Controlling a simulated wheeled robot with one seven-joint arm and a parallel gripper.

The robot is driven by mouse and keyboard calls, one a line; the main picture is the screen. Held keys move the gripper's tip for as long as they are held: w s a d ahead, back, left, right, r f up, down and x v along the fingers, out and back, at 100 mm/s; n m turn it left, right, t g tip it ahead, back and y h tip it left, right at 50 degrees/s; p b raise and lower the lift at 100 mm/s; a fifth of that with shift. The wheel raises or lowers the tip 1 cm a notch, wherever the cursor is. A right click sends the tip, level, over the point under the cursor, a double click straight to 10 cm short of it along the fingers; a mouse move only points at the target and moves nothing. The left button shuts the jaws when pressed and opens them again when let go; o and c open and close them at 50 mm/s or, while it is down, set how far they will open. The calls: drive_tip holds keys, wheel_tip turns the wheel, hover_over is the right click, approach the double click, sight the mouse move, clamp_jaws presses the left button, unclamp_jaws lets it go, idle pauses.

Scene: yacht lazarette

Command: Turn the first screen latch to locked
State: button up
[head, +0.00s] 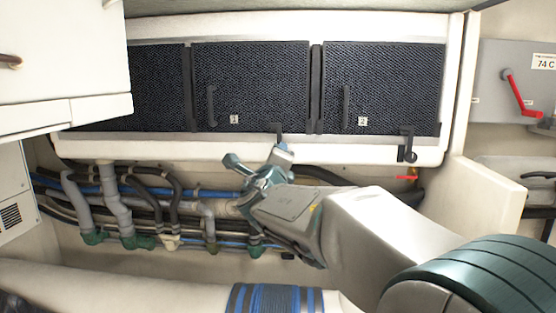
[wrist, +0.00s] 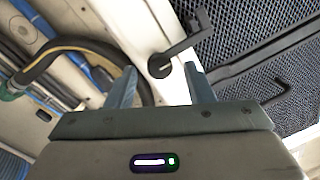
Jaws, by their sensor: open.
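Dark mesh screens fill the white-framed opening: a middle screen (head: 265,75), a right screen (head: 395,75) and a partly hidden left one (head: 155,85). A black latch (head: 277,128) sits at the middle screen's lower edge, its lower part hidden behind a fingertip. In the wrist view this latch (wrist: 181,49) has a round pivot on the white frame and a lever reaching up and right over the mesh edge. A similar latch (head: 408,145) sits below the right screen. My gripper (head: 259,156) is open; in the wrist view its fingertips (wrist: 162,78) straddle the pivot's image position, contact unclear.
Pipes and hoses (head: 150,200) run along the wall below the screens. A white cabinet (head: 60,60) juts out at upper left. A grey panel with a red lever (head: 517,92) is at right. Small labels on the screens are too small to read.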

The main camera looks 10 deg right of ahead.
drive_tip(key=b+v, duration=0.2)
drive_tip(key=v, duration=1)
drive_tip(key=shift+d, duration=0.15)
drive_tip(key=s+d+f+m+g+h, duration=0.1)
drive_tip(key=s+d+f+m+g, duration=0.6)
drive_tip(key=m, duration=0.5)
drive_tip(key=s+d+f+m+g+h, duration=0.1)
drive_tip(key=s+d+f+m+g, duration=0.4)
drive_tip(key=f+m, duration=0.6)
drive_tip(key=s+a+f+m+g+y, duration=0.2)
drive_tip(key=s+a+f+m+y, duration=0.2)
drive_tip(key=m, duration=1.8)
drive_tip(key=shift+s+a+f+m+g+y, duration=0.3)
drive_tip(key=shift+s+f+y, duration=1.2)
drive_tip(key=shift+s+f, duration=1.6)
